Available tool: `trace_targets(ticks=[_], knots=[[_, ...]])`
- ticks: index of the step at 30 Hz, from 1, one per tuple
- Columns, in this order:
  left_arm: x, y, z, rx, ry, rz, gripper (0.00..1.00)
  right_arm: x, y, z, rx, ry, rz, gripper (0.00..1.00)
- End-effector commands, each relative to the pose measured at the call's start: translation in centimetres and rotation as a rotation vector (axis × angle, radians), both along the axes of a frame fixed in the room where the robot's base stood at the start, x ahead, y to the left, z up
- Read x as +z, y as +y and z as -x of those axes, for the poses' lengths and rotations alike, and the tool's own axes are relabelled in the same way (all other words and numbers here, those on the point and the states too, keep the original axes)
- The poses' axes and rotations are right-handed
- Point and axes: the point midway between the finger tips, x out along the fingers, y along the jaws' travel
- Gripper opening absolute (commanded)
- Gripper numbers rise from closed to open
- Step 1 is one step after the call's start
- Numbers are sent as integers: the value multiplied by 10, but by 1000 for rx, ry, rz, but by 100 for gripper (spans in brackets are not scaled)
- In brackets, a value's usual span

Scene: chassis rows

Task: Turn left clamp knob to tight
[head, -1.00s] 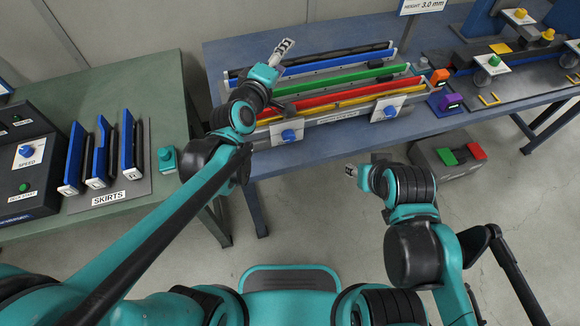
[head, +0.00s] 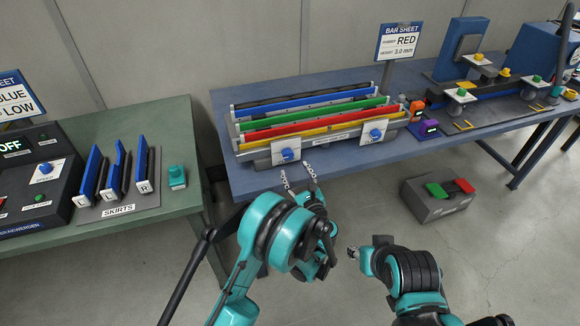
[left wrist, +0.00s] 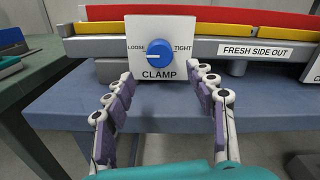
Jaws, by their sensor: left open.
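The left clamp knob (head: 288,154) is a blue dial on a white plate at the front left of the bar rack. In the left wrist view the knob (left wrist: 159,53) sits between the labels LOOSE and TIGHT, above CLAMP; its pale mark appears on the left, LOOSE side. My left gripper (head: 297,176) is open and empty, just in front of and below the knob, apart from it. In the left wrist view its fingers (left wrist: 160,78) straddle the plate's lower part. My right gripper (head: 353,252) hangs over the floor, too small to read.
A second clamp knob (head: 376,134) is to the right on the same rack. Coloured bars (head: 310,127) fill the rack on the blue table (head: 235,172). A green table (head: 170,205) with skirts stands left. A purple block (head: 429,128) is right of the rack.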

Motion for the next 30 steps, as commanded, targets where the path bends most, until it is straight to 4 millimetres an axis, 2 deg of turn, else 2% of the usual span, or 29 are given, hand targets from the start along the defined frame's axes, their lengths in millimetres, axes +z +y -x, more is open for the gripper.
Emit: trace_targets(ticks=[6,12,23,29,30], knots=[[-1,13,-35,2,0,-3,56,-12,0,0,0,0,0,40],[0,20,-59,0,-1,-4,56,-19,0,0,0,0,0,40],[2,22,-66,-2,0,-5,56,-20,0,0,0,0,0,40],[2,22,-66,-1,-1,-5,6,-20,0,0,0,0,0,40],[2,22,-66,-1,0,-6,6,-20,0,0,0,0,0,40]])
